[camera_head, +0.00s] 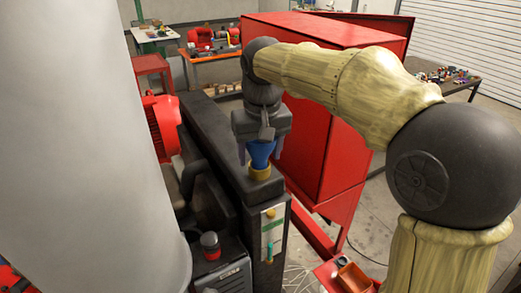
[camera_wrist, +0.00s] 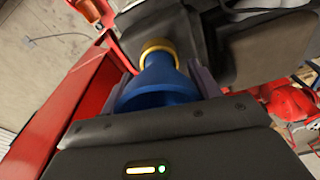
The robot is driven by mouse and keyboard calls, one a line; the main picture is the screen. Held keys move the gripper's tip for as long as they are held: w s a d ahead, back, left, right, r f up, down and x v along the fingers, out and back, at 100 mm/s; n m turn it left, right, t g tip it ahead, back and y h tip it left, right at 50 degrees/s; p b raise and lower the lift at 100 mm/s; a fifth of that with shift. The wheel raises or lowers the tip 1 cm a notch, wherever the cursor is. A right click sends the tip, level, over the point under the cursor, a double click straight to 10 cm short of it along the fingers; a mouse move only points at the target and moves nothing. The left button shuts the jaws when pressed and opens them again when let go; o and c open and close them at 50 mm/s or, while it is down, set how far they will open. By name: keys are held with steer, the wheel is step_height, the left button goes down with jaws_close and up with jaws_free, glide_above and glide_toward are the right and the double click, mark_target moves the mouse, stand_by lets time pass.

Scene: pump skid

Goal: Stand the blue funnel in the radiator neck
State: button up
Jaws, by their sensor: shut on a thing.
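The blue funnel (camera_head: 260,152) is between the fingers of my gripper (camera_head: 259,155), which is shut on it. The funnel is upright, wide end up, with its narrow end down at the brass-coloured radiator neck (camera_head: 259,171) on top of the dark radiator. In the wrist view the blue funnel (camera_wrist: 160,82) sits between both fingers, and its narrow end meets the brass ring of the neck (camera_wrist: 157,49). The spout tip is hidden, so I cannot tell how deep it sits in the neck. My gripper (camera_wrist: 168,85) is just above the neck.
The dark radiator body (camera_head: 220,140) runs away from the neck. A tall red cabinet (camera_head: 325,140) stands close on the right. A red motor (camera_head: 163,125) is farther left.

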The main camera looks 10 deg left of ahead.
steer(key=o, duration=1.2)
steer(key=shift+c, duration=0.2)
steer(key=shift+r, duration=0.1)
step_height(320, 180, up, 17)
steer(key=s+d+p, duration=0.1)
steer(key=shift+s, duration=0.4)
steer(key=shift+d, duration=0.1)
